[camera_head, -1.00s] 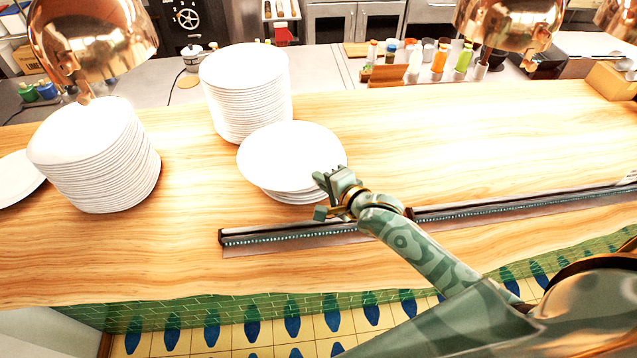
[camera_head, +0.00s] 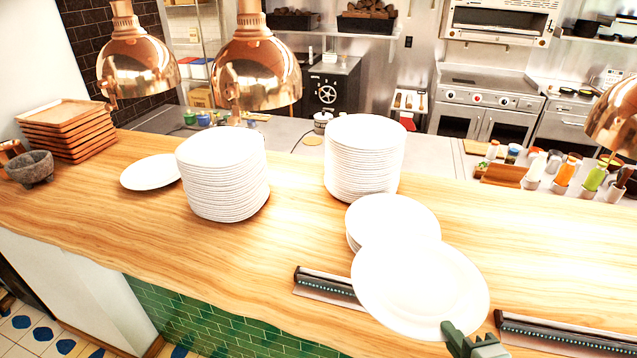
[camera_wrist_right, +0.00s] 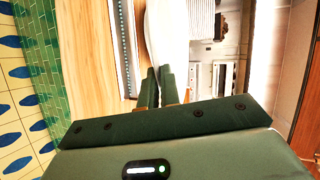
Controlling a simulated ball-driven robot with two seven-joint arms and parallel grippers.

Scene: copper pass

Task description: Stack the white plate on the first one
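My right gripper (camera_head: 468,338) is shut on the rim of a white plate (camera_head: 415,285), at its lower right edge in the head view. The plate is held tilted over the counter's front part and covers part of a short plate pile (camera_head: 393,215). In the right wrist view, the fingers (camera_wrist_right: 158,88) close on the plate (camera_wrist_right: 160,35), seen at a steep angle. A single white plate (camera_head: 150,172) lies flat on the counter at the left, apart from the stacks. My left gripper is not in view.
Two tall plate stacks (camera_head: 222,185) (camera_head: 362,165) stand on the wooden counter (camera_head: 90,215) between the held plate and the single plate. Copper lamps (camera_head: 255,75) hang above. Wooden trays (camera_head: 68,130) and a stone mortar (camera_head: 32,168) are at far left. A dark rail (camera_head: 325,284) lies near the front.

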